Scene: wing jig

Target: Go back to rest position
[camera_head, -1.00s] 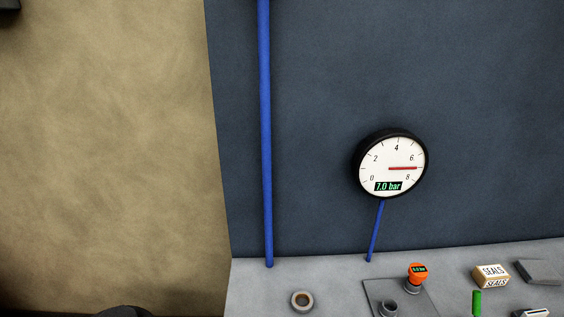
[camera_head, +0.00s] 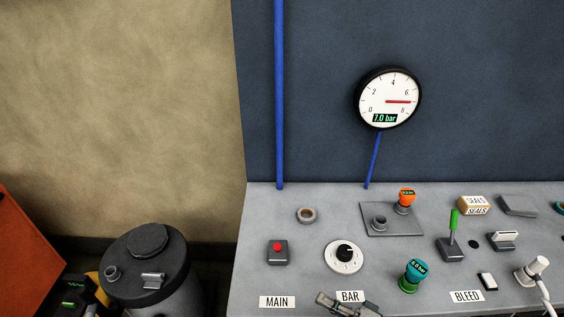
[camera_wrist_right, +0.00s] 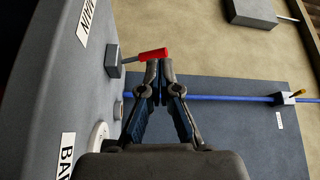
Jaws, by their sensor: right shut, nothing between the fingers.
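My right gripper (camera_head: 326,299) shows at the bottom edge of the head view, beside the BAR label (camera_head: 350,296) and partly cut off by the frame. In the right wrist view its two fingers (camera_wrist_right: 160,66) are together at the tips with nothing between them. My left gripper is not in view.
The grey bench (camera_head: 240,270) holds a black knob on a white dial (camera_head: 344,255), a teal knob (camera_head: 415,272), an orange-topped fitting (camera_head: 406,198) and a green lever (camera_head: 454,222). The gauge (camera_head: 390,98) reads 7.0 bar. A dark drum (camera_head: 145,270) stands at left.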

